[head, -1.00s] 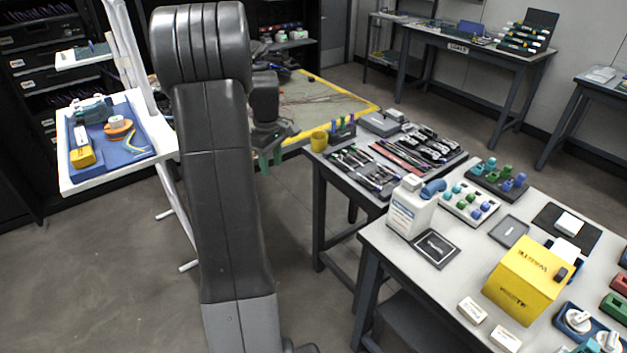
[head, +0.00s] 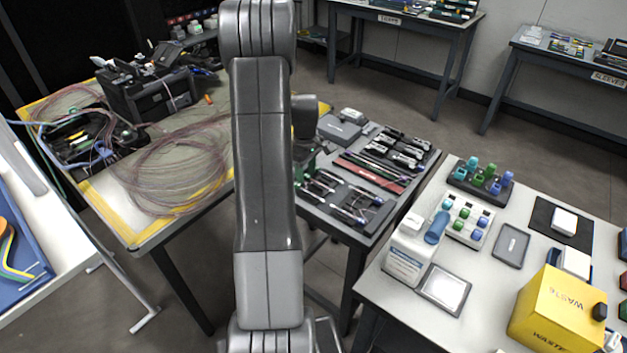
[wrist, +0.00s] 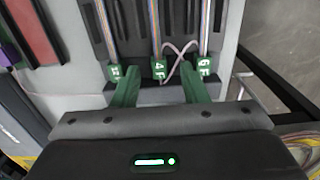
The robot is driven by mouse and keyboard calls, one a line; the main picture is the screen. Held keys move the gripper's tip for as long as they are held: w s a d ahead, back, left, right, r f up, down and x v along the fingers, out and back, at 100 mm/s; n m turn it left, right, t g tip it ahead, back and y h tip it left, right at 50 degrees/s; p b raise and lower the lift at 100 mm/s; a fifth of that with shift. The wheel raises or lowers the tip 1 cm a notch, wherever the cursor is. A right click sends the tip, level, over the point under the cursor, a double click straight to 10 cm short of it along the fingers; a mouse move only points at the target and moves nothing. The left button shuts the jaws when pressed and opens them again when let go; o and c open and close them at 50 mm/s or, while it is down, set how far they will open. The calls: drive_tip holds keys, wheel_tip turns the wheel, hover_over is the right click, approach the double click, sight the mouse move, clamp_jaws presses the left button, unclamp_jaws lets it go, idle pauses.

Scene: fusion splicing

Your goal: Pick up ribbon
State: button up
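In the wrist view, several-coloured flat ribbons lie side by side in a dark grooved holder (wrist: 177,40). They are a left ribbon (wrist: 107,18), a middle ribbon (wrist: 153,25) and a right ribbon (wrist: 205,25). Each ends at a green tag; the middle tag (wrist: 159,68) reads 4F and the right tag (wrist: 205,66) reads 6F. The left tag is partly covered by a finger. My gripper (wrist: 158,80) is open, its green fingers spread either side of the middle ribbon's tag, with nothing seen between them gripped. In the head view my arm hides most of the gripper.
In the head view, a tool table (head: 345,233) with pens and tools stands beyond my arm. A work table (head: 128,232) with coiled fibre is at left. A front table (head: 385,292) holds a bottle (head: 408,250) and a yellow waste box (head: 555,312). Floor shows between tables.

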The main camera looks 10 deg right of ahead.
drive_tip(key=c, duration=0.9)
drive_tip(key=shift+o, duration=0.2)
wheel_tip(320, 180, up, 10)
